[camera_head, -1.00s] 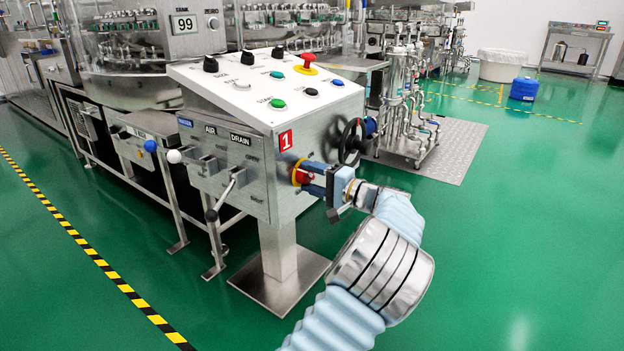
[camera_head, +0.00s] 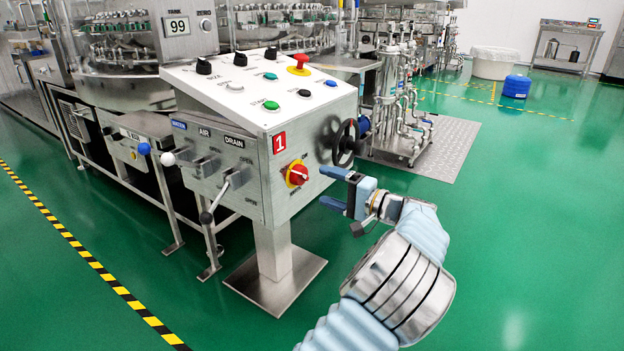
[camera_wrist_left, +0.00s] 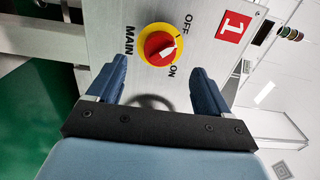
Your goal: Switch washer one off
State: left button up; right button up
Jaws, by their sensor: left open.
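The washer's main switch (camera_head: 297,174) is a red knob with a yellow ring on the right side face of the control box, below a red "1" label (camera_head: 279,142). The knob also shows in the left wrist view (camera_wrist_left: 159,45), with OFF, ON and MAIN printed around it. A white mark is on the knob; I cannot tell surely which label it points at. My left gripper (camera_head: 326,187) is open and empty, right of the knob and apart from it. In the left wrist view its fingers (camera_wrist_left: 158,72) lie on both sides below the knob. My right gripper is not in view.
The box's sloped top (camera_head: 262,92) carries buttons and a red emergency stop (camera_head: 299,65). A black handwheel (camera_head: 344,143) sits close above my left gripper. Lever handles (camera_head: 222,190) stick out at the front. Green floor is free at the right.

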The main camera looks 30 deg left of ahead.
pick_arm(q)
jog(key=d, duration=0.6)
jog(key=shift+s+d+p, duration=0.25)
jog(key=shift+d+p, duration=0.05)
jog(key=shift+d, duration=0.1)
